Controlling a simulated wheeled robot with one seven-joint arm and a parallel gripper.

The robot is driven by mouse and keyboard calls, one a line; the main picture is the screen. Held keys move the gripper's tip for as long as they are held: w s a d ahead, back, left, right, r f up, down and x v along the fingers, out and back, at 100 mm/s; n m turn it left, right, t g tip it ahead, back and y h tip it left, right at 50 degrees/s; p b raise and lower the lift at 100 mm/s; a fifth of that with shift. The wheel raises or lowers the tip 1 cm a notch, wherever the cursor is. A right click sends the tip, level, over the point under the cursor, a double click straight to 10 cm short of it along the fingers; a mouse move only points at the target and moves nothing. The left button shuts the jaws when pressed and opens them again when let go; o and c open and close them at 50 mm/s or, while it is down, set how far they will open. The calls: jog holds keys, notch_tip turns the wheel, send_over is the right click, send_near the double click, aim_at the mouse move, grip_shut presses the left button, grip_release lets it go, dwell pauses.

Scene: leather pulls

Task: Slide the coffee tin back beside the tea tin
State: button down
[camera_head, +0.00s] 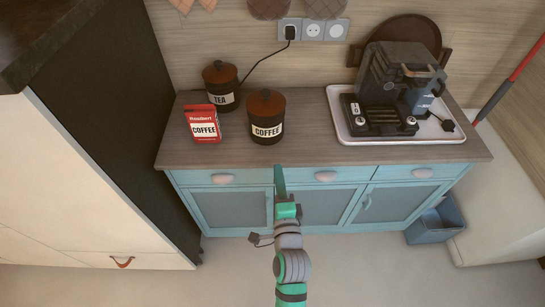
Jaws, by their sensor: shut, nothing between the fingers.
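The coffee tin (266,117) is a dark round canister with a brown lid and a white COFFEE label. It stands upright on the wooden countertop (310,148), near the front edge. The tea tin (221,86) is a matching canister with a TEA label, standing further back and to the left, apart from the coffee tin. My gripper (279,168) is shut and empty at the counter's front edge, just below the coffee tin and not visibly touching it. The fingertips are small and dark-green in this view.
A red coffee packet (203,122) stands left of the coffee tin, in front of the tea tin. A coffee machine (390,88) sits on a white tray (447,133) at right. A black cable runs from the wall socket (290,31) down behind the tins. The counter between coffee tin and tray is clear.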

aim_at(269, 132)
jog(key=w, duration=0.4)
jog(key=w+a, duration=0.1)
jog(key=w, duration=0.4)
jog(key=w+a, duration=0.1)
jog(key=w, duration=0.3)
jog(key=shift+w+a, duration=0.1)
jog(key=shift+w, duration=0.15)
